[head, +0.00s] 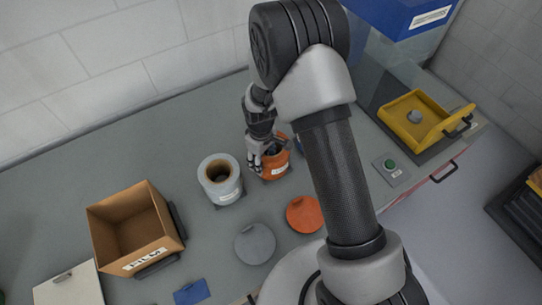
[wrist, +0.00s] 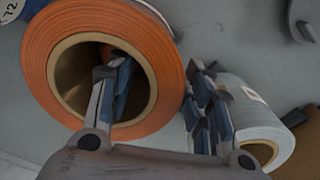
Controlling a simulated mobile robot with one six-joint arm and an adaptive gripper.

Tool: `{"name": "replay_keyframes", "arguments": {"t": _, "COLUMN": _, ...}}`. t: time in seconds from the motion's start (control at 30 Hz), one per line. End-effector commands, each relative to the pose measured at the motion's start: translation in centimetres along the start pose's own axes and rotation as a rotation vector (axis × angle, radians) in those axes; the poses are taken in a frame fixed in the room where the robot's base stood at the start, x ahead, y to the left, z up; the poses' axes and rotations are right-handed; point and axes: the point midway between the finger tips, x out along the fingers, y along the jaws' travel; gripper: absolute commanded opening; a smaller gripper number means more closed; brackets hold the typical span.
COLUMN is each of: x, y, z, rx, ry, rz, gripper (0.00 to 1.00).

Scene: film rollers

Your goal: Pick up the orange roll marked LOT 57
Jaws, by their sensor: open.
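An orange roll (head: 272,165) stands on the grey table, partly hidden behind my gripper. Its label is too small to read. In the wrist view the orange roll (wrist: 48,75) shows its end face and brown hollow core. My gripper (head: 257,160) is at the roll's near left side and open. In the wrist view, one finger of my gripper (wrist: 158,82) lies over the core opening and the other is outside the roll's right edge. The roll's wall lies between them. I cannot tell whether either finger touches it.
A pale grey roll (head: 221,182) stands close to the left. A grey disc (head: 255,244) and an orange disc (head: 304,214) lie in front. A cardboard box (head: 164,222) is at left. A yellow tray (head: 400,128) and green button (head: 390,163) are at right.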

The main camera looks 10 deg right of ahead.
Motion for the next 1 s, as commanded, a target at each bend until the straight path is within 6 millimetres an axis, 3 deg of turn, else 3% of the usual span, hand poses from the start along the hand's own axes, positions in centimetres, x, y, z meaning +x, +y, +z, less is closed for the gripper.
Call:
{"name": "replay_keyframes", "arguments": {"t": 0.27, "x": 0.36, "y": 0.07, "z": -0.05, "rx": 0.000, "ry": 0.002, "rz": 0.001, "gripper": 0.45}}
{"name": "replay_keyframes", "arguments": {"t": 0.9, "x": 0.37, "y": 0.04, "z": -0.02, "rx": 0.000, "ry": 0.001, "rz": 0.001, "gripper": 0.03}}
{"name": "replay_keyframes", "arguments": {"t": 1.0, "x": 0.37, "y": 0.03, "z": -0.01, "rx": 0.000, "ry": 0.001, "rz": 0.000, "gripper": 0.00}}
